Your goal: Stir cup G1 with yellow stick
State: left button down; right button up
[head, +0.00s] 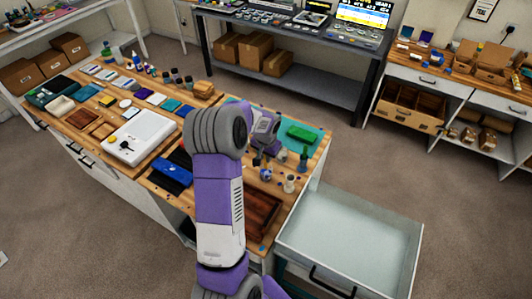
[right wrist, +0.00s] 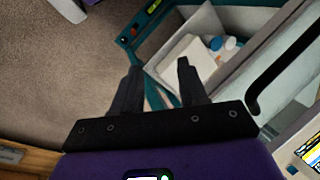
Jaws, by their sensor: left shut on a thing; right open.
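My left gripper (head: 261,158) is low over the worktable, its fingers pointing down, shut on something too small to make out. A small cup (head: 265,174) with dark blue on it stands just below the fingers. Whether the held thing reaches into it I cannot tell. A pale cup (head: 289,184) stands to the right of it. No label shows which cup is G1, and I cannot pick out a yellow stick. My right gripper (right wrist: 157,78) is open and empty in the right wrist view, above an open drawer or bin.
The wooden worktable (head: 133,101) carries a white scale (head: 141,136), a blue item (head: 171,173), a brown tray (head: 262,212) and a green-capped bottle (head: 304,156). A green block (head: 302,133) lies on a teal mat. An open white drawer (head: 350,238) juts out at the right.

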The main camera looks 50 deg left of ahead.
aim_at(265, 167)
pick_arm(q)
jog(key=shift+b+x, duration=2.4)
jog(key=shift+x, duration=1.25)
jog(key=shift+s+a, duration=0.1)
